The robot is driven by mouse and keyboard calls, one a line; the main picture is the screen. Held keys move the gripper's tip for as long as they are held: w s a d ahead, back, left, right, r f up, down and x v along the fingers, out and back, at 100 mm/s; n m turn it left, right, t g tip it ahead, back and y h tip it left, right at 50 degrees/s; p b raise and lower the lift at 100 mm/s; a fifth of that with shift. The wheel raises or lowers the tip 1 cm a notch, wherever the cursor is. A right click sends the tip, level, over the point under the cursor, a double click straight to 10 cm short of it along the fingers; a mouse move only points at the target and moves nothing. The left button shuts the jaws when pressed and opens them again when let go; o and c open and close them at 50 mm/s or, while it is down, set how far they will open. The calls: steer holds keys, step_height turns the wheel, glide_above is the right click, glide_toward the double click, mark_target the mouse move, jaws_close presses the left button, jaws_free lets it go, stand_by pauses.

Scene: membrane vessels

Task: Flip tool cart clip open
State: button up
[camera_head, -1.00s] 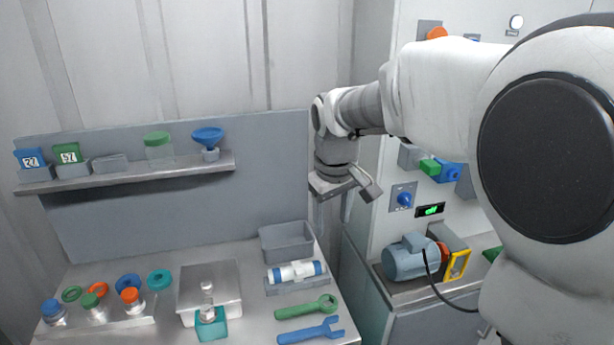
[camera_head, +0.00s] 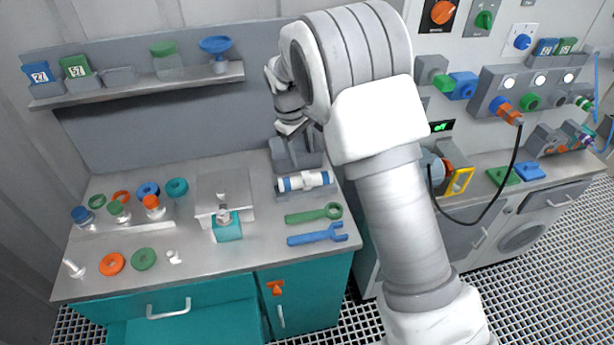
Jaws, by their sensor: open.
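The tool cart (camera_head: 190,275) is a teal cabinet with a grey top at the lower left. A small orange clip (camera_head: 275,287) sits at the top of its right-hand door, above a vertical handle (camera_head: 281,316). I cannot tell the clip's exact position from here. My gripper (camera_head: 291,130) is open and empty, over the back right of the cart top near the grey bin (camera_head: 282,153). It is well above and behind the clip. My arm hides part of the gripper's surroundings.
On the cart top are a blue and white cylinder (camera_head: 304,181), a green wrench (camera_head: 313,214), a blue wrench (camera_head: 317,234), a metal box (camera_head: 222,190) and several rings and bottles. A shelf (camera_head: 140,87) is behind. A cabled panel stands right.

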mark_target(307, 180)
steer(key=f, duration=0.3)
steer(key=w+d+f, duration=0.1)
steer(key=f, duration=0.3)
steer(key=f+p, duration=0.1)
steer(key=f, duration=0.3)
steer(key=shift+w+d+f, duration=0.1)
steer(key=shift+w+d, duration=0.15)
steer(key=shift+w, duration=0.05)
steer(key=shift+c, duration=0.3)
jaws_close()
steer(key=shift+a, duration=0.1)
